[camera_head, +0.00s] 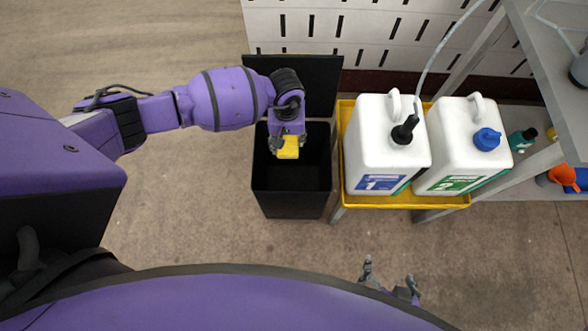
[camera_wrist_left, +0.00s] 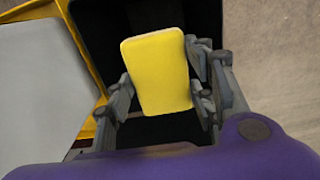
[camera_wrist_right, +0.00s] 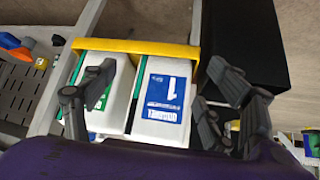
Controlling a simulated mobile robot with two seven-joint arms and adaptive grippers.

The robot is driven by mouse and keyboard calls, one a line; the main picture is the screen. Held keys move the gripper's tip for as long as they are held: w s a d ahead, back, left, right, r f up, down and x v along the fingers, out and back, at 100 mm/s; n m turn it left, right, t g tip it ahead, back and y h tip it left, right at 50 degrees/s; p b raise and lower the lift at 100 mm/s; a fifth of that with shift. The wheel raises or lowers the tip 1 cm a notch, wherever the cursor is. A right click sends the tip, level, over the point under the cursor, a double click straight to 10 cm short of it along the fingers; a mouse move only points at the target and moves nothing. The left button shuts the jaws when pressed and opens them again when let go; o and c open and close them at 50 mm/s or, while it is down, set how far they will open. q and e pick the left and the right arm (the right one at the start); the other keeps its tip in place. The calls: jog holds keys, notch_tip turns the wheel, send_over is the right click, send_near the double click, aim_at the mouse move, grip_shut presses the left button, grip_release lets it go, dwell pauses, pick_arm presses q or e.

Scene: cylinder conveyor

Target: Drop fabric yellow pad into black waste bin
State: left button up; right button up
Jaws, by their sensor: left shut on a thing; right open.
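The yellow pad (camera_head: 288,148) is held in my left gripper (camera_head: 287,142), over the opening of the black waste bin (camera_head: 291,204). The bin's lid stands open at the back. In the left wrist view the yellow pad (camera_wrist_left: 157,70) sits between both fingers of my left gripper (camera_wrist_left: 165,95), with the dark bin (camera_wrist_left: 95,30) below and behind it. My right gripper (camera_head: 390,275) is open and empty near the bottom of the head view. In the right wrist view its fingers (camera_wrist_right: 155,100) are spread apart, with the canisters seen beyond them.
Two white canisters (camera_head: 385,150) (camera_head: 462,155) stand in a yellow tray (camera_head: 405,202) right of the bin. A grey shelf frame (camera_head: 545,70) is at the far right. A white slatted panel (camera_head: 360,25) is behind. The floor (camera_head: 200,220) left of the bin is clear.

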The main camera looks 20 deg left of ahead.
pick_arm(q)
notch_tip(320, 180, down, 5)
jog(key=b, duration=0.2)
jog(key=shift+b, duration=0.35)
jog(key=shift+a+f, duration=0.1)
jog(key=shift+f, duration=0.4)
pick_arm(e)
jog(key=f, duration=0.1)
jog(key=s+f, duration=0.1)
jog(key=f, duration=0.1)
jog(key=shift+a+f, duration=0.15)
pick_arm(q)
jog(key=o, duration=1.1)
jog(key=shift+c, duration=0.2)
jog(key=shift+o, duration=0.2)
notch_tip(320, 180, up, 12)
jog(key=shift+w+r, duration=0.15)
pick_arm(e)
jog(key=shift+s+f+g, duration=0.1)
jog(key=shift+s+g, duration=0.1)
jog(key=shift+g, duration=0.1)
